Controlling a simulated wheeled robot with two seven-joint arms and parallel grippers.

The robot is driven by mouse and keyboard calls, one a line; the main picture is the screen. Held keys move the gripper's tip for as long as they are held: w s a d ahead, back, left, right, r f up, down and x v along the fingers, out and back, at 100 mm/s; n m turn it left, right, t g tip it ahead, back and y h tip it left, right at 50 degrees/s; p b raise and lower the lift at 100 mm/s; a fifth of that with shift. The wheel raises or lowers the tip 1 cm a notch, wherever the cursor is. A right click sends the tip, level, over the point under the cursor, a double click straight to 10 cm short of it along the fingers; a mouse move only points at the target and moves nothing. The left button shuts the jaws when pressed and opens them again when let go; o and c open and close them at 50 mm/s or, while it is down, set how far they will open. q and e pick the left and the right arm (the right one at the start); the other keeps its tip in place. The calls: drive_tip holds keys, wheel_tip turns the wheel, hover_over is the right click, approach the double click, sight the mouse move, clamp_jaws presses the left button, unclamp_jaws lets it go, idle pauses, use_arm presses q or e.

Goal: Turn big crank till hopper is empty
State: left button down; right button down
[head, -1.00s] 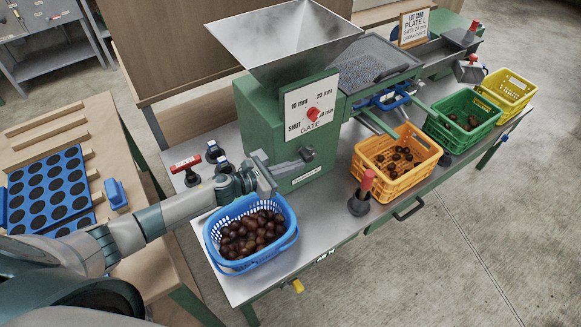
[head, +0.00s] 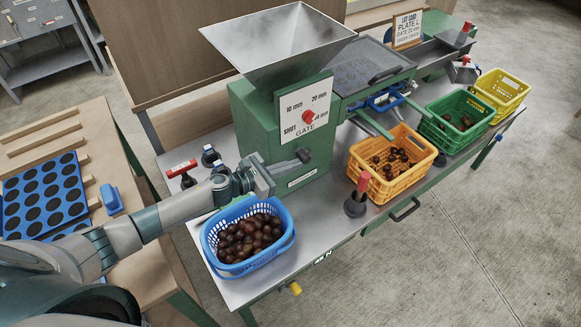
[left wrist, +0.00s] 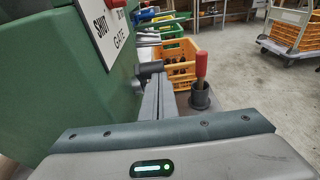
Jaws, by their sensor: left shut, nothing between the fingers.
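The grey metal hopper (head: 285,50) stands on the green machine (head: 262,125). The part of its inside that shows is bare; its bottom is hidden. A dark round hub (head: 303,155) sticks out of the machine's front, also in the left wrist view (left wrist: 148,69). A red grip on a dark base (head: 357,195) stands on the bench to its right, also in the left wrist view (left wrist: 201,75). I cannot tell which is the big crank. My right gripper is out of view.
A blue basket (head: 215,262) of chestnuts sits below my left gripper. Orange (head: 400,185), green (head: 455,140) and yellow (head: 510,85) crates stand to the right. The gate dial (head: 308,117) has a red knob. Red-handled and dark tools (head: 182,172) stand behind my arm.

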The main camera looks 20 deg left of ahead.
sight(303, 157)
use_arm(q)
drive_tip(key=shift+w+d+r+p, duration=0.4)
drive_tip(key=shift+w+d+r, duration=0.3)
drive_tip(key=shift+w+r, duration=0.25)
drive_tip(key=shift+w+d+r+p, duration=0.35)
drive_tip(key=shift+w+d+r, duration=0.4)
drive_tip(key=shift+r, duration=0.3)
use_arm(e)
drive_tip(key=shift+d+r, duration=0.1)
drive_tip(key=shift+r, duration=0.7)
use_arm(q)
drive_tip(key=shift+a, duration=0.2)
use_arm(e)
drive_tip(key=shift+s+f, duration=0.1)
